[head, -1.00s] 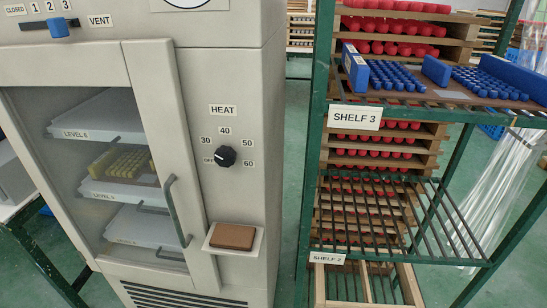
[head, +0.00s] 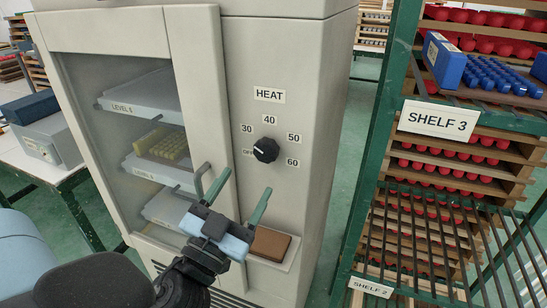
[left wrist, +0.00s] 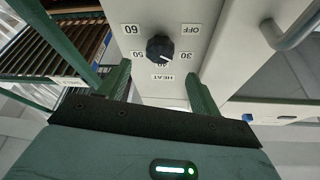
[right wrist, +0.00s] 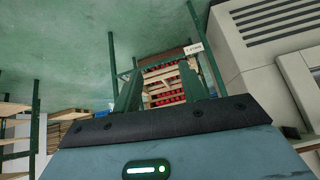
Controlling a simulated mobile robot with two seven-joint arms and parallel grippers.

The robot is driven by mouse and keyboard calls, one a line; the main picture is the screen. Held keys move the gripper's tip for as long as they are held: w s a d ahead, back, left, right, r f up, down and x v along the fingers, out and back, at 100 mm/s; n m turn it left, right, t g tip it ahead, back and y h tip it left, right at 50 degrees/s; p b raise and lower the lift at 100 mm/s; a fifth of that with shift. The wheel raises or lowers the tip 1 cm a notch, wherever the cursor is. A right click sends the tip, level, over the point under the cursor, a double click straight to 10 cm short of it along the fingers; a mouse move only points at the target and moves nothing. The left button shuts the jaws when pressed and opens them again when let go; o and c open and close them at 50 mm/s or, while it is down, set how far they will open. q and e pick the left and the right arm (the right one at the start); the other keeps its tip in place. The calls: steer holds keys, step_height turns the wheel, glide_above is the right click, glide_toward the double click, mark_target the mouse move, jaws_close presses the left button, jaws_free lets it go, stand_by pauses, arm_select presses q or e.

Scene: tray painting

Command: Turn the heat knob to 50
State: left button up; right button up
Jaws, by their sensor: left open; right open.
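The black heat knob (head: 266,150) is on the oven's front panel under the HEAT label (head: 269,95), ringed by OFF, 30, 40, 50 and 60. In the left wrist view the knob (left wrist: 159,48) shows upside down, beyond and between the open fingers. My right gripper (right wrist: 161,82) is open and empty in its wrist view, facing the floor and a shelf rack; the head view does not show it.
The oven door handle (head: 206,190) is just left of my left gripper. A brown block (head: 271,242) sits on a small ledge below the knob. A green rack (head: 372,170) with labelled shelves stands at the right, with clear floor between.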

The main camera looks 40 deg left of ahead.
mark_target(263, 155)
arm_select(q)
steer(key=p+x, duration=0.2)
steer(key=x, duration=0.4)
steer(key=shift+w+r+p, duration=0.25)
steer(key=shift+r+p, duration=0.05)
steer(key=shift+p, duration=0.1)
steer(key=shift+w+a, duration=0.15)
steer(key=shift+w, duration=0.45)
arm_select(e)
steer(key=shift+w+d+r+t, duration=0.1)
steer(key=shift+w+r, duration=0.1)
steer(key=shift+r, duration=0.35)
steer(key=shift+w+d+r+t, duration=0.1)
steer(key=shift+w+r, duration=0.1)
steer(key=shift+r, duration=0.4)
steer(key=shift+w+r+t, duration=0.1)
steer(key=shift+w+r, duration=0.1)
steer(key=shift+r, duration=0.35)
arm_select(q)
steer(key=shift+c, duration=0.4)
steer(key=c, duration=0.9)
arm_select(e)
steer(key=shift+w+r, duration=0.3)
steer(key=shift+w, duration=0.15)
steer(key=shift+w, duration=0.1)
